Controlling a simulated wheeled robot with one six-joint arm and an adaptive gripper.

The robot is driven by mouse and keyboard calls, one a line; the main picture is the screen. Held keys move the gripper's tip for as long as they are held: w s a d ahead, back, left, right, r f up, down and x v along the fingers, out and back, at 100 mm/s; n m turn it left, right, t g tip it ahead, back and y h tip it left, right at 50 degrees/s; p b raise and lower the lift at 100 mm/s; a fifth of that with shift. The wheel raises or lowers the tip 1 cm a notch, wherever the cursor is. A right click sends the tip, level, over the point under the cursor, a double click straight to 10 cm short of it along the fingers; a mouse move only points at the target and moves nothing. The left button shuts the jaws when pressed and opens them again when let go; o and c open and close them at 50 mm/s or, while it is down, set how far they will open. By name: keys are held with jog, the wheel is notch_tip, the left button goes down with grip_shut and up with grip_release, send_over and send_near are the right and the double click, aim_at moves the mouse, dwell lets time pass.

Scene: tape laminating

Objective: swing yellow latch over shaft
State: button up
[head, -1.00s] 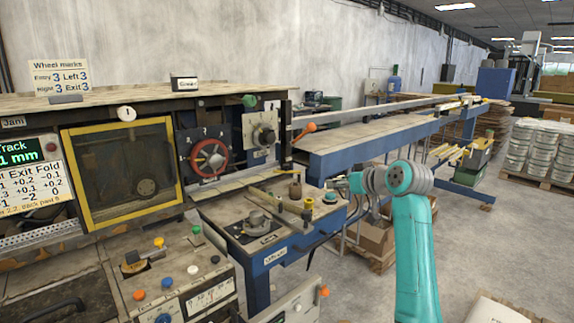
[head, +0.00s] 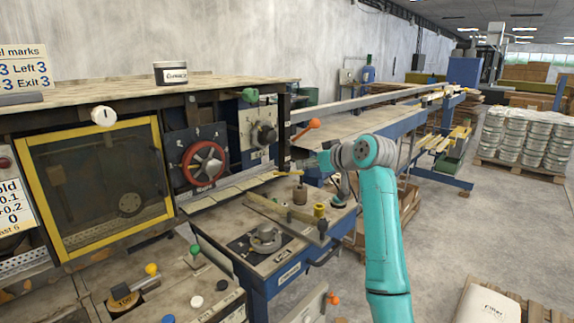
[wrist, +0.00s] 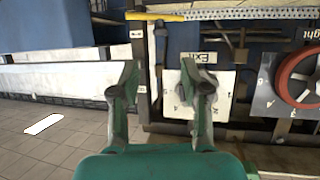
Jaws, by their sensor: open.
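A short yellow bar (head: 287,174), which looks like the yellow latch, lies low at the right end of the machine front in the head view. In the wrist view it shows as a yellow strip (wrist: 160,16) along the top, beyond my fingertips. My gripper (wrist: 160,80) is open and empty, its two green fingers apart. A slim grey upright piece (wrist: 152,55) shows between and beyond the fingertips; I cannot tell whether it is the shaft. In the head view my gripper (head: 312,161) is small and partly hidden near the machine's right post.
A red handwheel (head: 203,164) and a dial plate (head: 264,132) are left of my gripper. An orange-knobbed lever (head: 308,125) stands above it. The blue-sided conveyor (head: 352,145) runs away to the right.

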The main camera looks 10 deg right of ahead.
jog(key=x, duration=0.9)
jog(key=shift+w+a+f, duration=0.1)
jog(key=shift+w+a, duration=0.05)
jog(key=shift+w, duration=0.1)
grip_shut()
